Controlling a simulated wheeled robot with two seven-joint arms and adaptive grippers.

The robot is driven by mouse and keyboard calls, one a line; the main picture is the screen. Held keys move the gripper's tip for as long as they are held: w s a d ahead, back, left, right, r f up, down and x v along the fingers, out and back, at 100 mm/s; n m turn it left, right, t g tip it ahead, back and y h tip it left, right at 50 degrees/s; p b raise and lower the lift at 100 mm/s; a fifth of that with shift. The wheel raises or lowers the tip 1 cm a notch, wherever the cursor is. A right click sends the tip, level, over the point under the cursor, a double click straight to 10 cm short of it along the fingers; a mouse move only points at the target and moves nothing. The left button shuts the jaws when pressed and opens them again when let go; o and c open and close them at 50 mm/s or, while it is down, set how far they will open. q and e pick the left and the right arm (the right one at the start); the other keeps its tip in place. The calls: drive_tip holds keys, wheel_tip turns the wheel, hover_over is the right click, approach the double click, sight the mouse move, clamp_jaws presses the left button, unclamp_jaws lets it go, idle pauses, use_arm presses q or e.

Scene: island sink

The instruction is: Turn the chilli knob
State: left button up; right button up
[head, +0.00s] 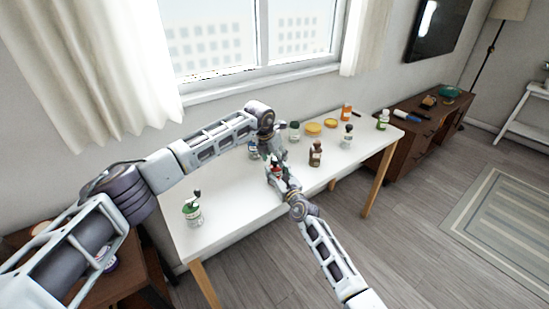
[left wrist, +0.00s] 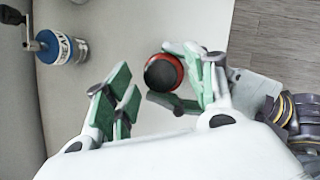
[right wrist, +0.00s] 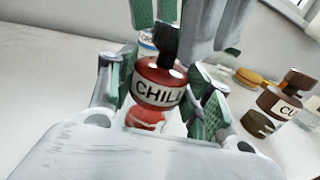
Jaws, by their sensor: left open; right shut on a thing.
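The chilli jar is red with a "CHILLI" label and stands upright in the right wrist view (right wrist: 160,92); in the head view (head: 276,171) it is mostly hidden by my grippers. Its black knob (right wrist: 165,46) is on top. My right gripper (right wrist: 165,108) is shut on the jar's body, a green pad on each side. My left gripper (left wrist: 158,98) is open above the jar, with its fingers pointing down around the knob. In the left wrist view the red and black jar top (left wrist: 163,72) lies close to the right-hand fingers; contact cannot be told.
A blue-labelled jar with a crank (left wrist: 60,47) stands behind, on the white table (head: 235,200). A brown jar (head: 316,153) stands to the right, a green-topped jar (head: 192,212) at the left. The table's front is clear.

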use_arm(q)
drive_tip(key=shift+f, duration=0.15)
drive_tip(key=shift+c, duration=0.4)
drive_tip(key=c, duration=1)
drive_tip(key=shift+o, duration=0.2)
drive_tip(key=shift+m, duration=0.5)
drive_tip(key=shift+w+m+g+h, duration=0.1)
drive_tip(key=shift+m+g+h, duration=0.35)
drive_tip(key=shift+m, duration=0.65)
drive_tip(key=shift+a+m+g+h, duration=0.1)
drive_tip(key=shift+m+g+h, duration=0.25)
drive_tip(key=shift+m, duration=0.85)
drive_tip(key=o, duration=1)
